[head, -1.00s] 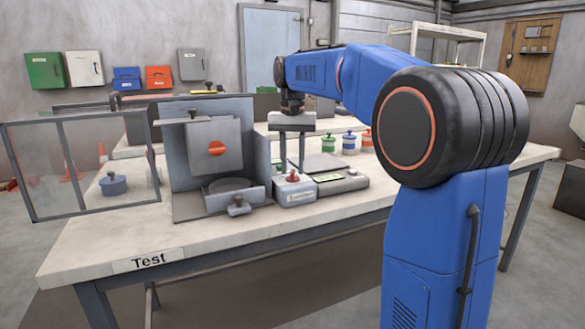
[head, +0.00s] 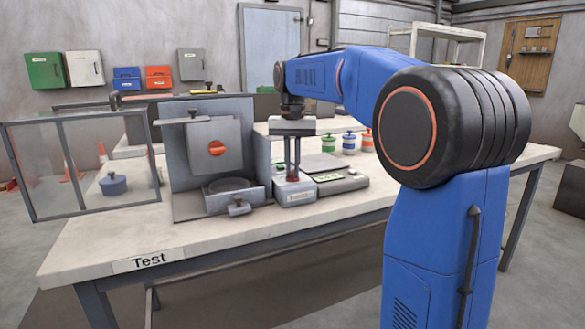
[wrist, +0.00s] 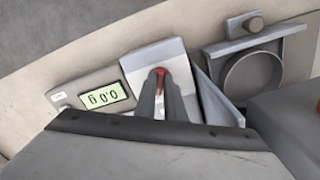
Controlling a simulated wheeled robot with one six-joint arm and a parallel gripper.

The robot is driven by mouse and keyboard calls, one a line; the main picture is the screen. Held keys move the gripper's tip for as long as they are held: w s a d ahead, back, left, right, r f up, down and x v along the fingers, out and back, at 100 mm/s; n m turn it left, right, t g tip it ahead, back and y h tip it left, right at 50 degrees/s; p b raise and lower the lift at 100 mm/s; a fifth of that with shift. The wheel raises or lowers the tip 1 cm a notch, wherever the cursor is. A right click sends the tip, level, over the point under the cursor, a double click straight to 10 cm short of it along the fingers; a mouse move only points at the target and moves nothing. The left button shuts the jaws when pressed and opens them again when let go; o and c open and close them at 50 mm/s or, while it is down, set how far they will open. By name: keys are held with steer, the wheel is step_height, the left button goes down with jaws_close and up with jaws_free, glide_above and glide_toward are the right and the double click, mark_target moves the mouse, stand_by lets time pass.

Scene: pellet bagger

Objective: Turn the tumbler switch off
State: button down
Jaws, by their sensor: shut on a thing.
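The tumbler switch (wrist: 159,71) is a small red knob on a light grey box (head: 295,191) on the table, between the metal test machine and a flat scale. My gripper (head: 292,177) points straight down over the box, and its two fingers are closed together on the red switch. In the wrist view the fingers (wrist: 161,92) cover most of the switch, with only its red top edge showing. Which way the switch is set is hidden by the fingers.
The grey test machine (head: 241,133) with a red-orange disc stands just left of the box. A scale (head: 343,182), reading 0.0 g in the wrist view (wrist: 103,97), sits right of it. The table front (head: 200,243) is clear.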

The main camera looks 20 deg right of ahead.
steer(key=shift+n, duration=0.3)
steer(key=n, duration=0.5)
steer(key=shift+d+n, duration=0.1)
steer(key=shift+n, duration=0.2)
steer(key=n, duration=0.5)
steer(key=shift+d, duration=0.15)
steer(key=shift+n, duration=0.3)
steer(key=c, duration=1.8)
jaws_free()
steer(key=shift+c, duration=0.2)
step_height(320, 180, up, 17)
steer(key=shift+r, duration=0.2)
